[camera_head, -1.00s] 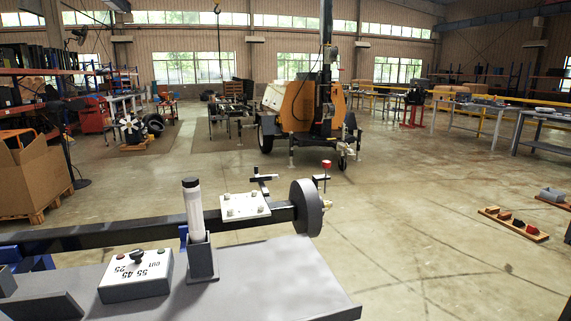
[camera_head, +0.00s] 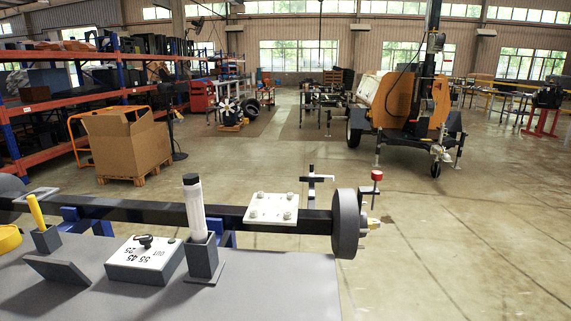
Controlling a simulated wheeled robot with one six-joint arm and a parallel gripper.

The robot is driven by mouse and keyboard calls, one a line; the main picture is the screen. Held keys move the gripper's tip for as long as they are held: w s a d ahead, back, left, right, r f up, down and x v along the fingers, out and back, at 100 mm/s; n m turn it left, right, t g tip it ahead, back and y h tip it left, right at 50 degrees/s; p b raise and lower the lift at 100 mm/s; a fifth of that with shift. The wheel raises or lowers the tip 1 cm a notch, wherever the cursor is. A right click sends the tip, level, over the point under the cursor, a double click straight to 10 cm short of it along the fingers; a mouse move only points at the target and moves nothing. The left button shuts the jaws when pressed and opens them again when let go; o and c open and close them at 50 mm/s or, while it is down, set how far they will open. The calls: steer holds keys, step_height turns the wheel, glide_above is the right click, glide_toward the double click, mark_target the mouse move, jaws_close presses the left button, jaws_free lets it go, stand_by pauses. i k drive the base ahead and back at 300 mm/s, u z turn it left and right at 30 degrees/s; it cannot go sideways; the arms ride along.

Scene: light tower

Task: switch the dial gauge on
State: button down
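No round dial face that I can make out shows in the head view. On the grey bench top (camera_head: 270,285) in front of me is a pale box (camera_head: 135,272) with a black knob (camera_head: 145,240), printed numbers and a small green spot. I cannot tell whether it belongs to the dial gauge. Right beside it, a white cylinder with a black cap (camera_head: 194,208) stands upright in a dark square holder (camera_head: 202,260). My gripper is not in view.
Behind the box runs a black beam (camera_head: 130,211) with a bolted white plate (camera_head: 271,208) and a grey disc (camera_head: 346,222) at its right end. A yellow-handled tool (camera_head: 37,212) stands at left. An orange trailer unit (camera_head: 393,103) is farther back.

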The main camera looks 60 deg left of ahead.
mark_target(318, 179)
steer(key=u, duration=0.8)
steer(key=i, duration=0.9)
steer(key=u, duration=0.85)
